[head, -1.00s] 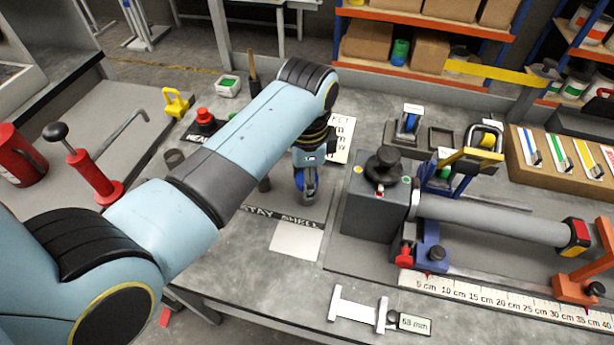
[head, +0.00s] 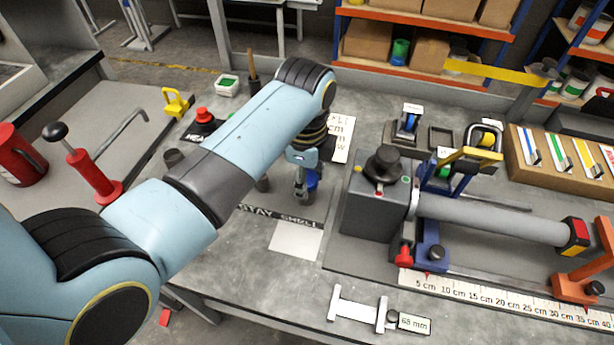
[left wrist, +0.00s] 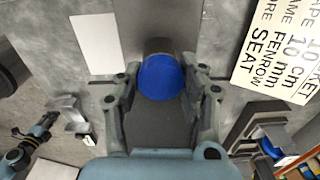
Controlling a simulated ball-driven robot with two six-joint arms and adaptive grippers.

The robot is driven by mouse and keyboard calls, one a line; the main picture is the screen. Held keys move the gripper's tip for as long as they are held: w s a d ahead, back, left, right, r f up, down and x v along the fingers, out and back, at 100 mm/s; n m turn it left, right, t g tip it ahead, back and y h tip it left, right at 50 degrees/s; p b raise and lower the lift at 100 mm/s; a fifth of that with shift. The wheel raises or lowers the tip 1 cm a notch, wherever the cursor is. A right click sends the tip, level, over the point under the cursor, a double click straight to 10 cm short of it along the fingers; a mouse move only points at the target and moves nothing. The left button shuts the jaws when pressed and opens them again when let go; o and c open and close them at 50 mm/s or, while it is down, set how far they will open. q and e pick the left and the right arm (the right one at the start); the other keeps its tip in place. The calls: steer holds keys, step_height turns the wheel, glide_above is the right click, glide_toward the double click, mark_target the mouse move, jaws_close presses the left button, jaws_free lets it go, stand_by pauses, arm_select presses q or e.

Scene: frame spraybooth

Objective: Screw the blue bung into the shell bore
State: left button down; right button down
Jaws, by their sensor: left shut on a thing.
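My left gripper (head: 305,186) reaches down at the middle of the bench, behind the "STAY SHELL" strip. I cannot tell whether that part belongs to the bung or is a separate thing. A long grey tube (head: 490,220) lies clamped in the fixture at the right; no open bore is visible to me. My right gripper is not in view.
A dark grey block with a black knob (head: 384,166) stands right of the gripper. A white card (head: 296,240) and caliper (head: 362,311) lie in front. A lettered sign (head: 340,139) is behind. A red hand pump (head: 93,174) stands at the left.

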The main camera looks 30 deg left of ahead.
arm_select(q)
steer(key=m, duration=0.3)
steer(key=shift+f, duration=0.1)
steer(key=shift+s+m, duration=0.1)
steer(key=shift+m, duration=0.7)
steer(key=m, duration=0.2)
steer(key=shift+m, duration=1.3)
steer(key=m, duration=0.4)
steer(key=shift+m, duration=0.3)
